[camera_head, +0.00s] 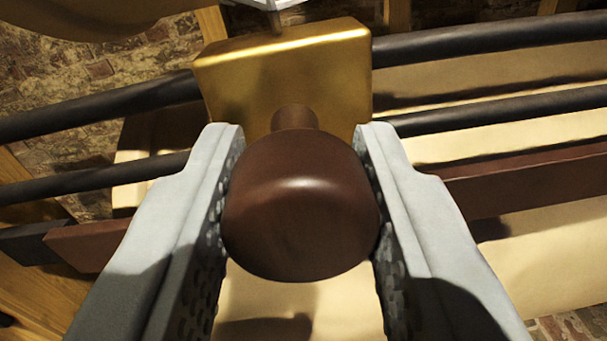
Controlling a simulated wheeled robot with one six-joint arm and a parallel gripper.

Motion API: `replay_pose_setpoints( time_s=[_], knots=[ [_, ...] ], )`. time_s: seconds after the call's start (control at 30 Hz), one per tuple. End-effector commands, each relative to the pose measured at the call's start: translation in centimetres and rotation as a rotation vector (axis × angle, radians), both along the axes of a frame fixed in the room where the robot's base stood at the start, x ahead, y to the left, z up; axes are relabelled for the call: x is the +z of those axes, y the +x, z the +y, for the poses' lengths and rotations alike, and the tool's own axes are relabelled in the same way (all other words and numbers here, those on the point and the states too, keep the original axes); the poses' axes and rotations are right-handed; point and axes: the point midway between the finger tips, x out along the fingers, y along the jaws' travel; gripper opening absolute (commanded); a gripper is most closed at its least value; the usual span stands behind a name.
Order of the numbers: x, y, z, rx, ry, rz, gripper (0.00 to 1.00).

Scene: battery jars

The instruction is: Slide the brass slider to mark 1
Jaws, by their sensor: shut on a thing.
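The brass slider (282,80) is a gold block in the upper middle of the view, sitting on two dark rods. A dark brown round knob (300,205) on a short neck sticks out from its front, toward me. My gripper (300,190) is shut on the knob, with one grey padded finger touching each side. No mark or number is visible, so I cannot tell which mark the slider is at.
The upper rod (480,37) and lower rod (500,108) run across the view, rising slightly to the right. A red-brown bar (530,180) runs below them. Pale panels (540,250) and a brick surface (60,80) lie behind. Both rods look clear beside the slider.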

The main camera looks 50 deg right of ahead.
Motion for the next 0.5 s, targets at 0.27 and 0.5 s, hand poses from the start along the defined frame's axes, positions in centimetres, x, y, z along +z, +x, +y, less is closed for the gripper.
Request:
replay_pose_setpoints(
  time_s=[0.27,0.5],
  knots=[
    [0.18,0.16,0.18,0.006,0.0,-0.003,0.52],
    [0.15,0.06,0.19,0.005,-0.001,-0.002,0.52]
  ],
)
